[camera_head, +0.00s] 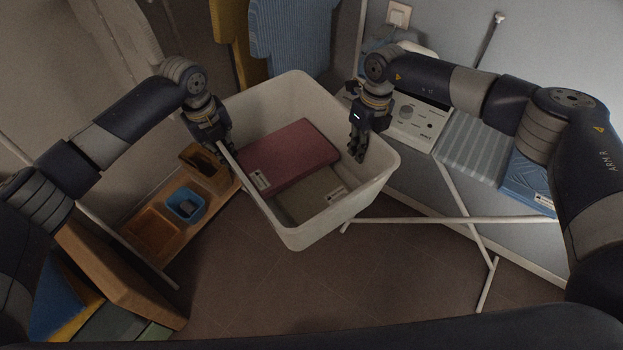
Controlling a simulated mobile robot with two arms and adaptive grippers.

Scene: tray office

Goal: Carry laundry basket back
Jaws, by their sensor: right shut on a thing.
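The white laundry basket (289,226) is in the middle of the head view, between my two arms. A folded dark red item (292,155) with a white label lies inside it, and a second label shows near its lower right inside. My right gripper (357,157) is at the basket's right side, shut on the basket wall, with a finger showing inside. My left gripper (224,152) is at the left rim. Its fingertips are partly hidden, so I cannot tell whether it is shut on the rim.
An ironing board (478,148) with folded cloths and a white appliance (415,122) stands at right, its legs close to the basket. A wooden shelf (222,187) with a blue bin (186,204) is at left. Clothes hang behind. Brown floor is clear in front.

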